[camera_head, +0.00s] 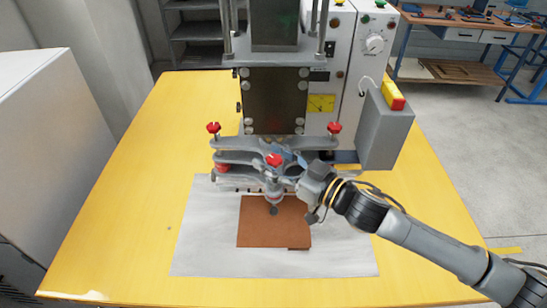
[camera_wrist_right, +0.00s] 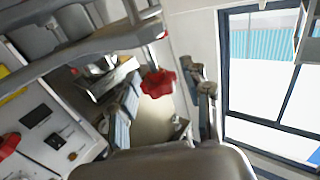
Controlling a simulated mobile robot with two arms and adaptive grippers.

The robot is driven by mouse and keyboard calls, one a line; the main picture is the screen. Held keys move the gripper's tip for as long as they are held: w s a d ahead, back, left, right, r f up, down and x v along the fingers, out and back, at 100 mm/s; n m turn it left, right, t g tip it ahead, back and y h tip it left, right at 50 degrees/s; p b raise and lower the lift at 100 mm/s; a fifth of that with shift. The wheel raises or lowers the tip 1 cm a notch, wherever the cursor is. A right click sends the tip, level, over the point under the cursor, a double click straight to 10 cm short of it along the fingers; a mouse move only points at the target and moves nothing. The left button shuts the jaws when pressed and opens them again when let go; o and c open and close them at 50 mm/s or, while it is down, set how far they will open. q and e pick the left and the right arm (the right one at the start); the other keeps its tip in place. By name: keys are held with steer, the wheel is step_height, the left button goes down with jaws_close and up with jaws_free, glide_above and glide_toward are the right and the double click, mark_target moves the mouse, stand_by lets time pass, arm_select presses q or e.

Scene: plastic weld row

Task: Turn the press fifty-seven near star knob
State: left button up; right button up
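The press (camera_head: 275,100) stands at the back middle of the yellow table and carries several red star knobs. The near star knob (camera_head: 274,160) is at the front middle of its grey clamp frame. In the right wrist view the red knob (camera_wrist_right: 157,83) shows between the two spread fingers. My right gripper (camera_head: 298,170) reaches in from the right, right beside the near knob, and is open with nothing held. In the right wrist view the gripper (camera_wrist_right: 166,95) has one finger on each side of the knob; I cannot tell whether they touch it. My left gripper is not in view.
A brown sheet (camera_head: 262,225) lies on a pale mat (camera_head: 205,245) below the clamp frame. A grey control box with a yellow and red button (camera_head: 393,95) hangs at the right of the press. The table (camera_head: 110,220) is clear at left.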

jaws_close()
steer(key=shift+m+t+h, duration=0.4)
steer(key=shift+t, duration=0.1)
steer(key=m+t+h+b, duration=0.1)
steer(key=m+t+h, duration=0.2)
steer(key=h, duration=0.1)
steer(key=shift+a+m+t, duration=0.1)
steer(key=shift+m+t, duration=0.2)
steer(key=shift+m, duration=0.1)
steer(key=shift+m+t+h+b, duration=0.9)
steer(key=shift+m+h, duration=0.6)
steer(key=shift+h, duration=1)
steer(key=shift+o, duration=1.9)
jaws_free()
